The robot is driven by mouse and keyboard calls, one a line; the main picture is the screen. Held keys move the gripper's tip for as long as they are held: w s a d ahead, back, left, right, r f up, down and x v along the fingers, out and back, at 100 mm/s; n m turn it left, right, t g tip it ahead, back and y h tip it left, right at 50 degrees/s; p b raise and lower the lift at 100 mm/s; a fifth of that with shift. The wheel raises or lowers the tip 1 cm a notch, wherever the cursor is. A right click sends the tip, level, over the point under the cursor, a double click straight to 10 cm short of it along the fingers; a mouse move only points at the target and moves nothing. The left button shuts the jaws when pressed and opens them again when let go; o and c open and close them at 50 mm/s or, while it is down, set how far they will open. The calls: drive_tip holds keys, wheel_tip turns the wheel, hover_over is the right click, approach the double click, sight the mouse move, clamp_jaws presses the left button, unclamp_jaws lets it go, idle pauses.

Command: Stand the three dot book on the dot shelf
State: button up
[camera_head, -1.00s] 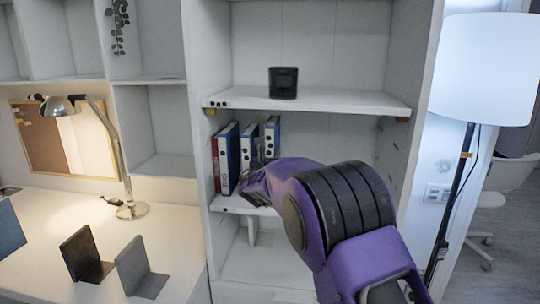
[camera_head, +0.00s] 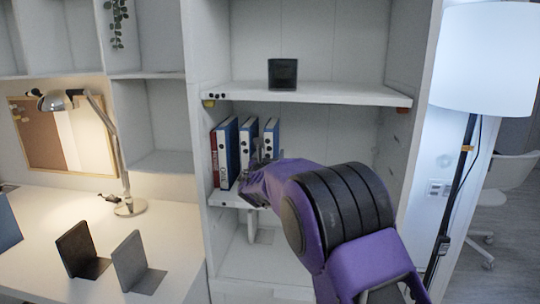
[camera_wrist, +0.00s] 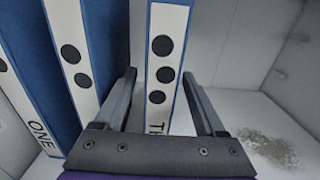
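The three dot book (camera_wrist: 165,65) is blue with a white spine, three black dots and lettering starting "TH". It stands upright at the right end of a row of binders, and in the head view it is the rightmost blue one (camera_head: 271,138). My gripper (camera_wrist: 162,100) is open, with one finger on each side of its spine and a narrow gap showing at the left finger. In the head view my gripper (camera_head: 262,165) is at the row, its fingers hard to make out. The upper shelf board (camera_head: 330,97) has small black dots on its left front edge.
A two-dot binder (camera_wrist: 77,60) stands close left of my gripper, with the "ONE" binder (camera_wrist: 25,110) beyond. A red book (camera_head: 214,160) ends the row. A black box (camera_head: 282,74) sits on the upper shelf.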

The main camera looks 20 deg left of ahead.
drive_tip(key=shift+f, duration=0.2)
drive_tip(key=s+d, duration=0.3)
drive_tip(key=s, duration=1.4)
drive_tip(key=shift+b, duration=0.3)
drive_tip(key=shift+r, duration=0.1)
